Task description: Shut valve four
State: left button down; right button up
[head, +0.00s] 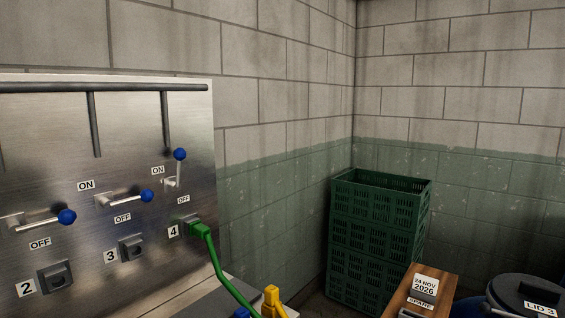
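Valve four's lever (178,170) is on the steel panel, at the panel's right side. Its blue knob (180,154) points up, beside the ON label (158,171). The OFF label (183,199) is below it. A green plug (200,229) sits in the socket marked 4 (173,231), with a green hose running down from it. Neither of my grippers shows in the head view.
The levers of valve three (125,199) and valve two (42,220) lie sideways, near their OFF labels. A yellow piece (272,301) stands below the panel. Stacked green crates (380,235), a wooden piece (440,290) and a lidded drum (525,292) are to the right.

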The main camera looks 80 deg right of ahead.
aim_at(179, 154)
jog(key=l+z, duration=0.1)
jog(key=z, duration=1.75)
